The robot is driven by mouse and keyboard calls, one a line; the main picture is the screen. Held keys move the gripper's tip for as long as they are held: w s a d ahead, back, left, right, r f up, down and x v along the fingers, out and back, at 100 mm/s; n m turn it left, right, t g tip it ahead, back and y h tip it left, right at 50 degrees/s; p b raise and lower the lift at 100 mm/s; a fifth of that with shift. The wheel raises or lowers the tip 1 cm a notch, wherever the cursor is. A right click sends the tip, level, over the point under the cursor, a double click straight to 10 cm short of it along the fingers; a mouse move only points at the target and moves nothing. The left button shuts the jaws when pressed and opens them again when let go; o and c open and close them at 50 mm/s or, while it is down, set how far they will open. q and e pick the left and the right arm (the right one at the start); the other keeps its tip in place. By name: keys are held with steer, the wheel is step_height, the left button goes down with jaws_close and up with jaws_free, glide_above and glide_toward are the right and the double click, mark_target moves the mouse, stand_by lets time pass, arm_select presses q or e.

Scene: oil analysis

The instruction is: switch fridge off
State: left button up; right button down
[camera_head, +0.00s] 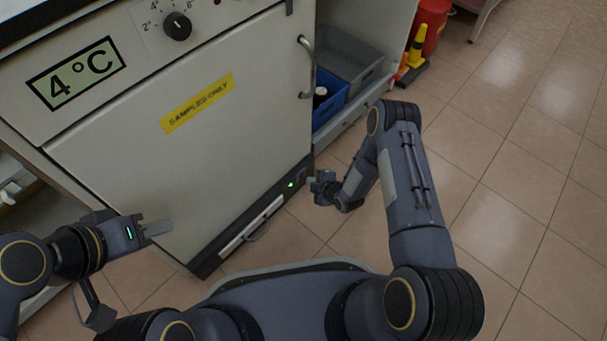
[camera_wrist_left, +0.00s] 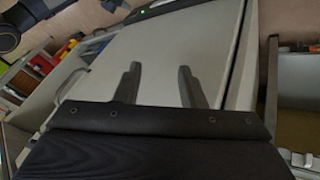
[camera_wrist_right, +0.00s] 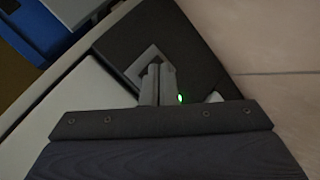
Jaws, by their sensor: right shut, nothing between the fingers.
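The fridge (camera_head: 215,155) is a pale cabinet with a yellow "SAMPLES ONLY" label, a 4°C display and a dial (camera_head: 177,27). Its dark bottom strip (camera_head: 270,207) carries a small lit green light (camera_head: 291,184). My right gripper (camera_head: 318,182) is at the right end of this strip, close to the light. In the right wrist view its fingers (camera_wrist_right: 157,84) are shut and empty, over a grey square part (camera_wrist_right: 148,62) on the dark panel, with the green light (camera_wrist_right: 180,98) beside them. Whether they touch is unclear. My left gripper (camera_head: 156,228) is open and empty before the door's lower left; its fingers (camera_wrist_left: 158,85) are apart.
A vertical handle (camera_head: 307,67) is on the door's right side. An open shelf to the right holds a blue bin (camera_head: 330,98) and a grey bin (camera_head: 350,62). A red container (camera_head: 430,22) and yellow cones (camera_head: 416,52) stand beyond. The tiled floor at right is clear.

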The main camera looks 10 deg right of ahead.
stand_by(0.8)
steer(key=shift+w+a, duration=0.25)
steer(key=shift+w, duration=0.1)
steer(key=shift+w+a+r, duration=0.1)
steer(key=shift+w+a, duration=0.05)
steer(key=shift+w, duration=0.05)
stand_by(0.5)
stand_by(0.3)
steer(key=shift+s+d, duration=0.4)
steer(key=shift+s, duration=0.15)
steer(key=shift+s+d, duration=0.1)
steer(key=s+d, duration=0.1)
steer(key=s, duration=0.1)
steer(key=s+d, duration=0.1)
steer(key=d, duration=0.1)
steer(key=shift+s+f, duration=0.4)
stand_by(0.3)
